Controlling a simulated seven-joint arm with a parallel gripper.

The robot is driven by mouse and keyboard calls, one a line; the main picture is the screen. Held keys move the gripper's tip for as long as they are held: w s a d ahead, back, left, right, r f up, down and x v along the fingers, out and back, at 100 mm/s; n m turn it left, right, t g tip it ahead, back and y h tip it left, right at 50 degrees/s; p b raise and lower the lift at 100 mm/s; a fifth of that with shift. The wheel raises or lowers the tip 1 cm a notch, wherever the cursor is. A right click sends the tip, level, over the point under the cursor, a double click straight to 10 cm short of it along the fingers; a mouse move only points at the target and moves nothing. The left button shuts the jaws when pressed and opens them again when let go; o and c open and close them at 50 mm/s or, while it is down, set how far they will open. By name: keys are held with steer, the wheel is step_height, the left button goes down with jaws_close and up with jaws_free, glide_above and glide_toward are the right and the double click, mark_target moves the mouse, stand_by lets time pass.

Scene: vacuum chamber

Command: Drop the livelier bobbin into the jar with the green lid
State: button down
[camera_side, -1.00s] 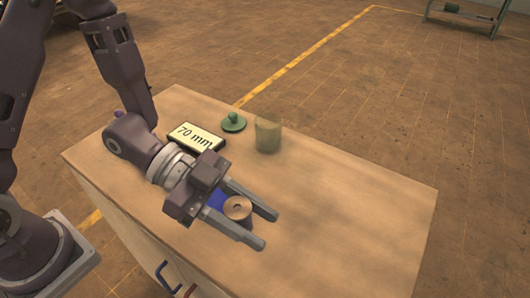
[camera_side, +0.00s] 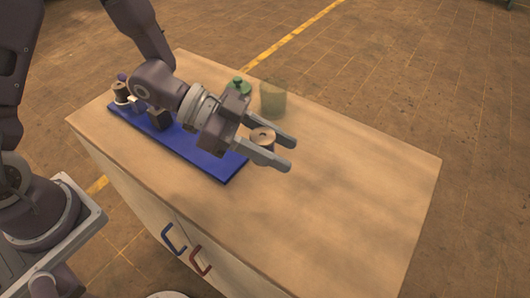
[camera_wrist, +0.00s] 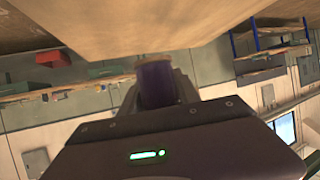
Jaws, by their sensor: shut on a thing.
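My gripper (camera_side: 276,154) is shut on a bobbin (camera_side: 263,138) with a pale wooden end. In the wrist view the bobbin (camera_wrist: 157,84) shows dark purple winding between the fingers. In the side view it appears raised above the wooden top, on the near side of the jar. The greenish, see-through jar (camera_side: 273,99) stands open on the top, behind the gripper. The green lid (camera_side: 238,84) with a knob lies to the left of the jar, partly hidden by my wrist. A second bobbin (camera_side: 121,90) stands on a pale stand at the far left.
A long blue board (camera_side: 215,165) lies on the wooden cabinet top (camera_side: 360,185), partly under my arm, with a small dark block near its left end. The right half of the top is clear. The display reading 70 mm is hidden now.

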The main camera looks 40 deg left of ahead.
steer(key=w+a+r+n+t+y, duration=0.35)
steer(key=w+a, duration=0.25)
steer(key=w, duration=0.5)
steer(key=w+a+r+n+t+y, duration=0.2)
steer(key=w+a+r+n+t, duration=0.3)
steer(key=w, duration=0.6)
steer(key=f, duration=0.3)
steer(key=a+f+m+g, duration=0.1)
steer(key=f, duration=0.3)
steer(key=f+g, duration=0.1)
steer(key=f, duration=0.2)
steer(key=shift+a+f+m+g+h, duration=0.2)
steer(key=shift+f+m+g+h, duration=0.05)
steer(key=shift+f+h, duration=0.1)
steer(key=c, duration=0.8)
jaws_free()
steer(key=shift+r, duration=0.1)
step_height(320, 180, up, 7)
